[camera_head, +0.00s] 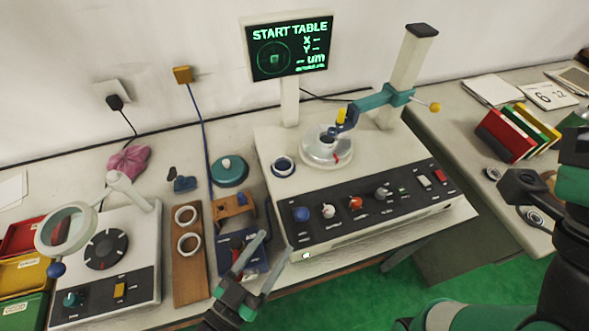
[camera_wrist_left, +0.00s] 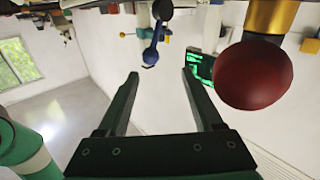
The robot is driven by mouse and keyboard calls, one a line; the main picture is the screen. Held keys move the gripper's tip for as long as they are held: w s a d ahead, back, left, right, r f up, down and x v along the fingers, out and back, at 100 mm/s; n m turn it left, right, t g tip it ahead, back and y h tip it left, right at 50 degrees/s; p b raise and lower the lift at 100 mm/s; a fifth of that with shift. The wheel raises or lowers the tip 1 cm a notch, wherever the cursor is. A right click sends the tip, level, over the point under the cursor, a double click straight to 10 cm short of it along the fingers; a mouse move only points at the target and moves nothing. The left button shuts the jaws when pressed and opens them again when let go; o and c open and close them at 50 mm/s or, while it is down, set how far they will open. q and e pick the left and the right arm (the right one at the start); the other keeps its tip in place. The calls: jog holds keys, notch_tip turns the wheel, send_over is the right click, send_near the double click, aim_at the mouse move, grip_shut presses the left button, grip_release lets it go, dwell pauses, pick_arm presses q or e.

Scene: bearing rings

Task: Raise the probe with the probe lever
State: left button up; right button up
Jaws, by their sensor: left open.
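The measuring machine (camera_head: 290,220) has a column (camera_head: 408,65) with a teal arm (camera_head: 372,101). A rod with a yellow ball (camera_head: 435,107) sticks out right of the column; no lever is labelled readably. My left gripper (camera_head: 275,241) is open and empty in front of the machine's panel, well away from the probe; its fingers also show in the left wrist view (camera_wrist_left: 160,80). My right gripper (camera_head: 518,187) is partly in view, its jaws unclear.
A screen (camera_head: 289,47) reads START TABLE. The panel (camera_head: 370,203) carries several knobs and switches. A wooden board (camera_head: 189,277) with two rings lies left of the machine. A dark red ball (camera_wrist_left: 252,75) looms close in the left wrist view. Coloured folders (camera_head: 507,133) stand on the right table.

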aim_at(302, 214)
pick_arm(q)
jog(key=shift+g, duration=0.3)
jog(key=x, duration=0.3)
jog(key=d+x, duration=0.1)
jog(key=x, duration=0.6)
jog(key=shift+s+d+r+p, duration=0.15)
jog(key=shift+s+d+p, duration=0.15)
jog(key=shift+p, duration=0.1)
grip_shut()
dwell(0.8)
